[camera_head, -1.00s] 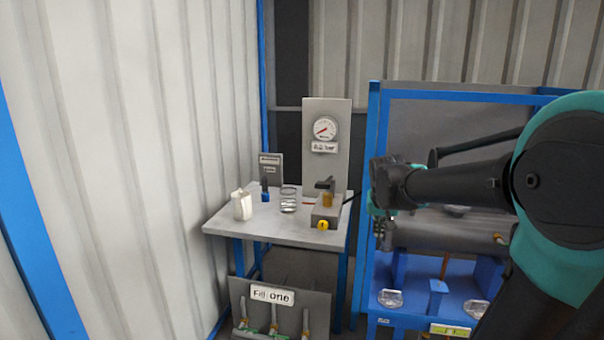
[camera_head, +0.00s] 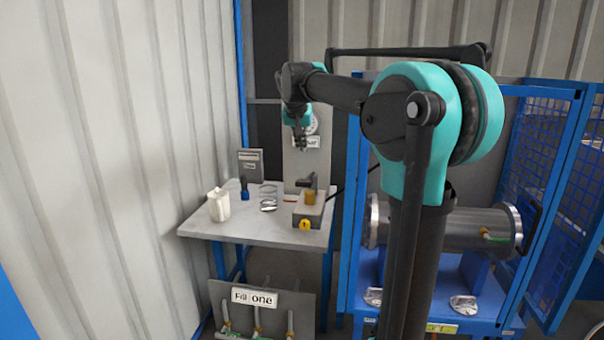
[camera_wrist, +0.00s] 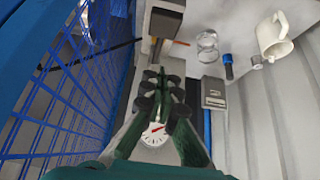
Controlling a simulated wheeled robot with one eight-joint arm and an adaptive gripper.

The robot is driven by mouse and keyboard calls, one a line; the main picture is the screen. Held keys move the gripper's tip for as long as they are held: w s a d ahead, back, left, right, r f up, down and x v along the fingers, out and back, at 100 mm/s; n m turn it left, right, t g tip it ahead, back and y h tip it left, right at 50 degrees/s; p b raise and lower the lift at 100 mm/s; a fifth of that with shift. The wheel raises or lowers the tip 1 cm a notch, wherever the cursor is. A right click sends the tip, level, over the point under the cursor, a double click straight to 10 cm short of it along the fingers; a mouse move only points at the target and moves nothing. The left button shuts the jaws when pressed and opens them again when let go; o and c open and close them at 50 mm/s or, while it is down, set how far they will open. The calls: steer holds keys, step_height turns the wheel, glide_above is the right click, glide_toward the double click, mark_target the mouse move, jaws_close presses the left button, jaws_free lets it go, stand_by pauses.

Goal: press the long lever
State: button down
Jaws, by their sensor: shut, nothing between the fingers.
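A grey hand-pump-like device (camera_head: 308,212) with a brass cylinder and a yellow knob sits at the table's right edge. A thin black rod, probably the long lever (camera_head: 350,186), slants up and right from it. The rod also shows in the wrist view (camera_wrist: 112,47), pointing left from the device (camera_wrist: 166,20). My gripper (camera_head: 300,143) is shut and empty, pointing down above the device, in front of the gauge panel. In the wrist view my gripper (camera_wrist: 158,80) has its fingertips apart from the device and rod. The arm partly covers the gauge.
The table (camera_head: 255,231) also holds a white jug (camera_head: 219,205), a glass (camera_head: 268,197) and a blue-black item (camera_head: 245,189). A blue mesh-sided frame (camera_head: 352,215) stands close on the right. A "Fill one" panel (camera_head: 262,312) stands below.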

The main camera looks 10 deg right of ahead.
glide_above(305, 180)
steer(key=s, duration=0.1)
step_height(305, 180, down, 9)
steer(key=shift+s+a+r, duration=0.15)
steer(key=shift+r, duration=0.05)
steer(key=shift+s+a+f, duration=0.1)
steer(key=shift+s+f, duration=0.1)
steer(key=shift+f, duration=0.4)
steer(key=shift+s+a+f, duration=0.1)
steer(key=shift+s+f, duration=0.05)
steer(key=shift+f, duration=0.4)
steer(key=shift+s+f, duration=0.1)
steer(key=shift+f, duration=0.65)
